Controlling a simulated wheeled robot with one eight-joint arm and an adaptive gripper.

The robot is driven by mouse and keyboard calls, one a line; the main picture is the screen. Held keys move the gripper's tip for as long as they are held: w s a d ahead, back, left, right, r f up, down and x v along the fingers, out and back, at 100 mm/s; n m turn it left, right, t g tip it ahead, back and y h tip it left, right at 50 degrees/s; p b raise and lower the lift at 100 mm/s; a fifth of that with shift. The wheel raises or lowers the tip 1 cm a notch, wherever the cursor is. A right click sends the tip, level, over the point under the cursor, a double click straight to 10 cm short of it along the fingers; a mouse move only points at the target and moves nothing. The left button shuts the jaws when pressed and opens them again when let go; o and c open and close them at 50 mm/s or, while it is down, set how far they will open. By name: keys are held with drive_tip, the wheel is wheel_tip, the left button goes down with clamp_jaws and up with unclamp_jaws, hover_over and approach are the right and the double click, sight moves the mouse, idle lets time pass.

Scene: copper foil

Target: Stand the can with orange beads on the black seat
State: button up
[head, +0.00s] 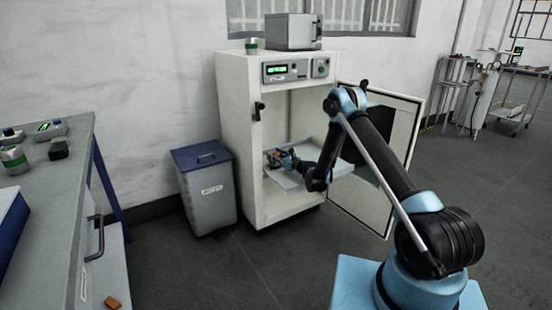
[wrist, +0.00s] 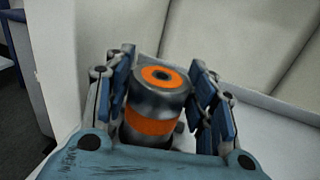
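The can with orange beads (wrist: 155,105) is dark metallic, with an orange band and an orange ring on its top. It stands between the two fingers of my gripper (wrist: 163,105) in the wrist view. The left finger overlaps or touches its side; the right finger is close beside it, and I cannot tell whether both press on it. In the head view my gripper (head: 278,158) is over the pulled-out shelf of the white cabinet, with the can too small to make out. A small black block (head: 59,149) sits on the left bench; I cannot tell if it is the black seat.
The white cabinet (head: 235,150) has its door (head: 405,110) open to the right. The pale shelf (head: 325,172) juts out from it. A grey bin (head: 208,195) stands left of it. The bench (head: 60,190) also carries a green-banded can (head: 14,160).

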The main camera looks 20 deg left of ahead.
drive_tip(key=shift+o, duration=0.5)
drive_tip(key=shift+r, duration=0.1)
